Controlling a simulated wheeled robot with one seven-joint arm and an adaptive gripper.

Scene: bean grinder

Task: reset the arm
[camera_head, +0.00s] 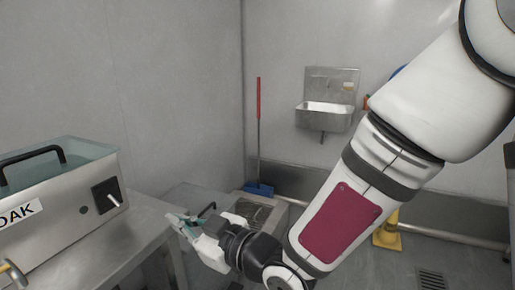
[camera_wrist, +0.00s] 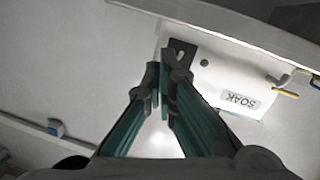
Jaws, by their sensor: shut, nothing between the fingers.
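My gripper (camera_head: 176,220) is at the end of my white arm, low and near the centre in the head view, beside the right edge of the metal table. In the wrist view my gripper (camera_wrist: 160,78) shows its two teal fingers together, shut with nothing between them. A box-shaped metal machine (camera_head: 75,222) with a dark handle and a label stands on the table at the left, apart from the gripper. The machine also shows in the wrist view (camera_wrist: 225,82), beyond the fingertips.
The metal table (camera_head: 140,232) fills the lower left. A wall sink (camera_head: 325,116) hangs at the back. A broom with a red handle (camera_head: 259,98) leans in the corner. A yellow object (camera_head: 386,235) stands on the floor behind my arm. A drain grate (camera_head: 431,280) is at lower right.

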